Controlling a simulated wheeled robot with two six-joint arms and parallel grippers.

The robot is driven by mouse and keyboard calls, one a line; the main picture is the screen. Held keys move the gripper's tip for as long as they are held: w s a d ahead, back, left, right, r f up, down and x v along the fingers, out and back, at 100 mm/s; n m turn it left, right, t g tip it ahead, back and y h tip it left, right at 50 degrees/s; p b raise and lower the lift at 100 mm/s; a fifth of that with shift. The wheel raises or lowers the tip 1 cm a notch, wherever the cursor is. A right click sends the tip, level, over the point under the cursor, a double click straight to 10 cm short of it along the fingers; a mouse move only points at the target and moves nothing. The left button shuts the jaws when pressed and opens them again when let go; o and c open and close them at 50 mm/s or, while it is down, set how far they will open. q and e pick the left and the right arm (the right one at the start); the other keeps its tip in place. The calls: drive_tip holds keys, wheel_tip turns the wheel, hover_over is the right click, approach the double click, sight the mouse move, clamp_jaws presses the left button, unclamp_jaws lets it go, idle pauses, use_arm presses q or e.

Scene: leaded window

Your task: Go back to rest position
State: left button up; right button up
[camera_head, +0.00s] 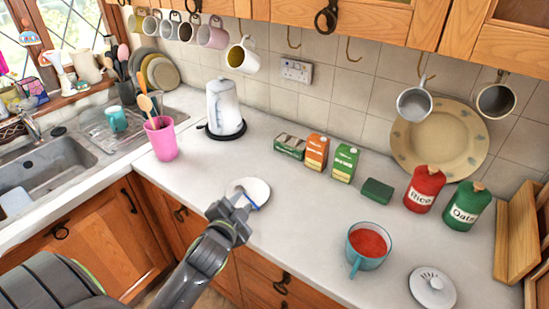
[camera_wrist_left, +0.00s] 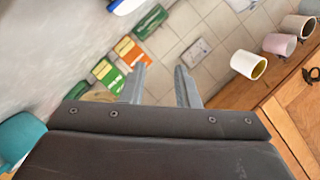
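My left gripper (camera_head: 242,198) reaches in over the counter's front part, in front of a round white dish (camera_head: 256,187). It overlaps the dish's left side in the picture; I cannot tell whether they touch. In the left wrist view its two grey fingers (camera_wrist_left: 160,86) stand apart with nothing between them. A small blue streak shows beside the fingertips in the head view, and I cannot tell what it is. My right gripper is not in either view.
A teal mug of red contents (camera_head: 370,246) and a white lid (camera_head: 432,288) stand right of my left arm. A pink cup (camera_head: 162,142) holds utensils. Mugs (camera_head: 243,58) hang above.

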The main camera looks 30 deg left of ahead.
use_arm(q)
drive_tip(key=s+d+f+n+g+h, duration=0.1)
drive_tip(key=s+d+f+n+g, duration=0.2)
drive_tip(key=s, duration=0.5)
drive_tip(key=s+f+n+g, duration=0.2)
drive_tip(key=s+f+g, duration=0.2)
drive_tip(key=s, duration=0.4)
drive_tip(key=s+d+f+n+g+h, duration=0.1)
drive_tip(key=s+d+f+n+g, duration=0.2)
drive_tip(key=s, duration=0.5)
drive_tip(key=a+f+g+b, duration=0.2)
drive_tip(key=a+f+b, duration=0.1)
drive_tip(key=f, duration=2.6)
drive_tip(key=s+d+f+g+b, duration=0.1)
drive_tip(key=s+f+b, duration=0.1)
drive_tip(key=s+f, duration=1.3)
drive_tip(key=shift+d+f+h+b, duration=0.15)
drive_tip(key=shift+f+h+b, duration=0.2)
drive_tip(key=shift+f, duration=0.4)
